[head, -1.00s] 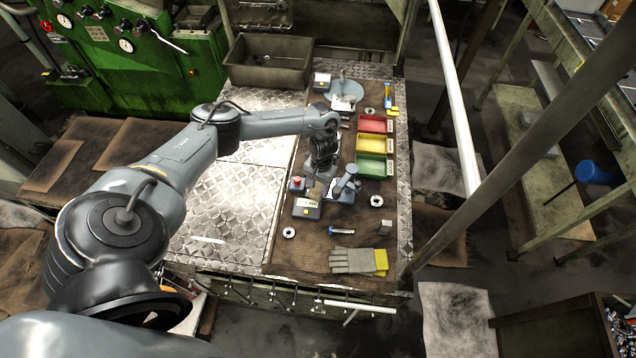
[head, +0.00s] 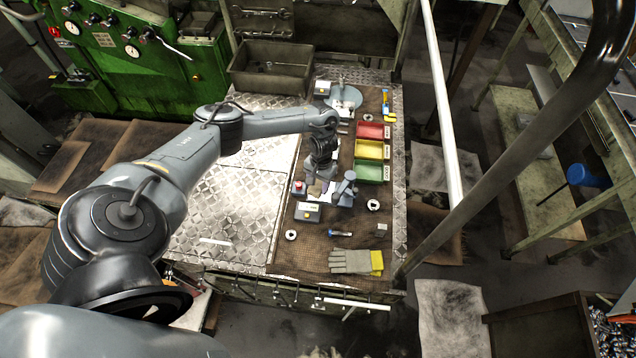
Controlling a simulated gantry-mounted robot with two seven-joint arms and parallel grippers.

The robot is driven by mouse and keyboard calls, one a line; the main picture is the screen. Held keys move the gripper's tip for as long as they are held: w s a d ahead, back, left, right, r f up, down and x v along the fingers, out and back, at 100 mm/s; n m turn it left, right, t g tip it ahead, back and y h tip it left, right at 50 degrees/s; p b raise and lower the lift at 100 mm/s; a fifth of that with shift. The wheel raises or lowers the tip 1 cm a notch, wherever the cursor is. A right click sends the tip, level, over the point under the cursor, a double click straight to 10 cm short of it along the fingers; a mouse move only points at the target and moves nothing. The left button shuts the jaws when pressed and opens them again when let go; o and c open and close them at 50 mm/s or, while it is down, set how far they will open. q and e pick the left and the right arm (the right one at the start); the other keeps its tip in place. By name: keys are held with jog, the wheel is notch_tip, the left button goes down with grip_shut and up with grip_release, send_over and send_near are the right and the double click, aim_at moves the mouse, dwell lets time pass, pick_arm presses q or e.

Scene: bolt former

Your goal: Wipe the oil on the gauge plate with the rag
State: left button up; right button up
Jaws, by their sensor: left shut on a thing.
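My left gripper (head: 319,180) points down over the brown mat on the bench, and my forearm and wrist partly cover it. It is shut on a small tan cloth, which looks like the rag (head: 314,190), low near the bench surface. A grey-blue gauge stand (head: 347,188) stands just right of the gripper. The gauge plate appears to be the bluish base beside the stand, mostly hidden by the gripper and stand. I cannot make out the oil or whether the rag touches the plate. My right gripper is not in view.
Red (head: 370,130), yellow (head: 369,150) and green (head: 370,172) bins stand right of the gripper. A red-button box (head: 299,188) and a grey box (head: 307,211) lie close left and in front. Gloves (head: 350,262) lie at the front. Bare metal plate (head: 215,200) is free at left.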

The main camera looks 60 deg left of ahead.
aim_at(317, 186)
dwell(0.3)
pick_arm(q)
notch_tip(317, 186, up, 2)
jog(key=shift+r+p, duration=0.1)
jog(key=shift+p, duration=1.15)
jog(key=shift+r, duration=0.4)
